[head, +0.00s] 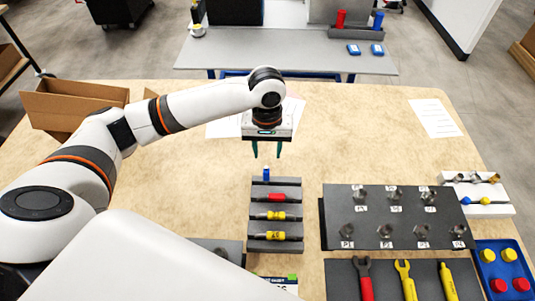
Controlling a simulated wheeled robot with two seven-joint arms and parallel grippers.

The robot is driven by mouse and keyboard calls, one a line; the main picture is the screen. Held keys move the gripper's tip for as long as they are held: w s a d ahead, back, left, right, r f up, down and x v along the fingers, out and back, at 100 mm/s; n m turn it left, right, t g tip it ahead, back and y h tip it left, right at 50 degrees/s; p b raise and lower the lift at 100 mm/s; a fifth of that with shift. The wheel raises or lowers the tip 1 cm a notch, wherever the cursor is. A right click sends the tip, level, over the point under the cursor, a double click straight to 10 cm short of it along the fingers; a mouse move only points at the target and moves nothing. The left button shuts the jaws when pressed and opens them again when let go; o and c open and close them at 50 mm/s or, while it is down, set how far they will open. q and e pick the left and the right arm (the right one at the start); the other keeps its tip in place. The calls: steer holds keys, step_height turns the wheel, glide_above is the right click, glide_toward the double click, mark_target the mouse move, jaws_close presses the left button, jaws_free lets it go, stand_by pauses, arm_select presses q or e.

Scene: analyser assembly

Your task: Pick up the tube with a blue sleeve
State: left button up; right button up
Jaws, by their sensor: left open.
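A small blue-sleeved piece (266,173), which looks like the tube with a blue sleeve, is at the far end of a dark grey rack (258,206) on the near table. Its lower part and exact fit in the rack are too small to tell. My left gripper (266,152) points down above and just behind this piece, with its two dark green fingers apart and nothing between them. The fingertips appear apart from the piece. My right gripper is not in view.
The rack also holds a red-handled (290,197) and two yellow-handled tools. To the right are a dark panel (335,190) with metal fittings, a white block (500,209), wrenches and a blue tray (482,262). A cardboard box (65,107) stands at left. The table's back middle is mostly clear.

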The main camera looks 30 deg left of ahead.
mark_target(266, 168)
arm_select(q)
steer(key=shift+a+f, duration=0.1)
steer(key=shift+f, duration=0.15)
steer(key=f, duration=0.5)
steer(key=shift+s+d+p, duration=0.2)
steer(key=shift+s+p, duration=0.1)
steer(key=shift+p, duration=0.1)
steer(key=shift+w+a+f, duration=0.1)
steer(key=shift+w+f, duration=0.1)
steer(key=shift+f, duration=0.4)
step_height(266, 168, down, 4)
steer(key=shift+a+f+p, duration=0.1)
steer(key=shift+f+p, duration=0.05)
steer(key=shift+p, duration=0.5)
steer(key=shift+f, duration=0.35)
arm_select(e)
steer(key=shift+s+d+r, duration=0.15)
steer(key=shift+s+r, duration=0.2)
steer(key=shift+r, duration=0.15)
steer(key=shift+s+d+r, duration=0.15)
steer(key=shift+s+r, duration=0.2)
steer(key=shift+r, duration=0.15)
arm_select(q)
jaws_close()
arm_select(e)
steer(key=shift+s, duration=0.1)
